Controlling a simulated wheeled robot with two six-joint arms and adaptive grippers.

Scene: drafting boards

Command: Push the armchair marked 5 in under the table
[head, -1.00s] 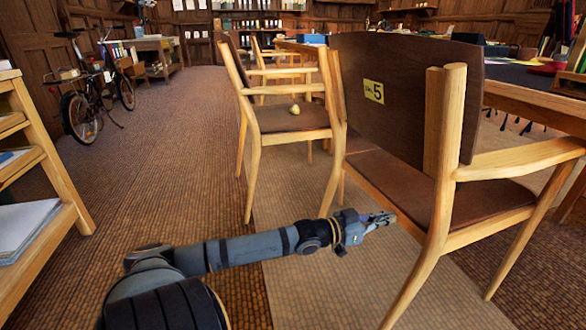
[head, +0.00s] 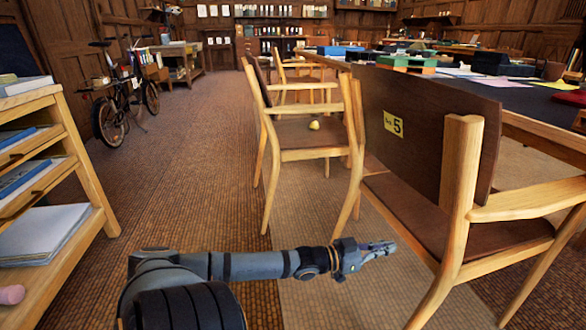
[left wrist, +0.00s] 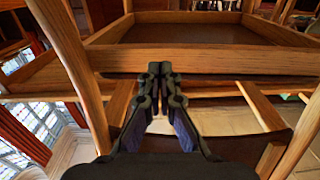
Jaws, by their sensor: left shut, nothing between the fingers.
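The armchair marked 5 (head: 440,135) has light wooden legs and arms, a dark brown back with a yellow label and a dark seat. It stands upright at the right, beside the table (head: 548,137); how far it is under is hidden by its back. My left gripper (head: 388,249) is shut and empty, low behind the chair, left of its near rear leg. In the left wrist view the shut fingers (left wrist: 160,70) point at a wooden rail (left wrist: 200,60) of a chair; I cannot tell whether they touch it. My right gripper is not in view.
Another armchair (head: 300,132) with a small yellowish round thing (head: 314,125) on its seat stands left of the marked one. A wooden shelf (head: 85,170) is at the left, a bicycle (head: 125,105) beyond it. The carpet aisle between is clear.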

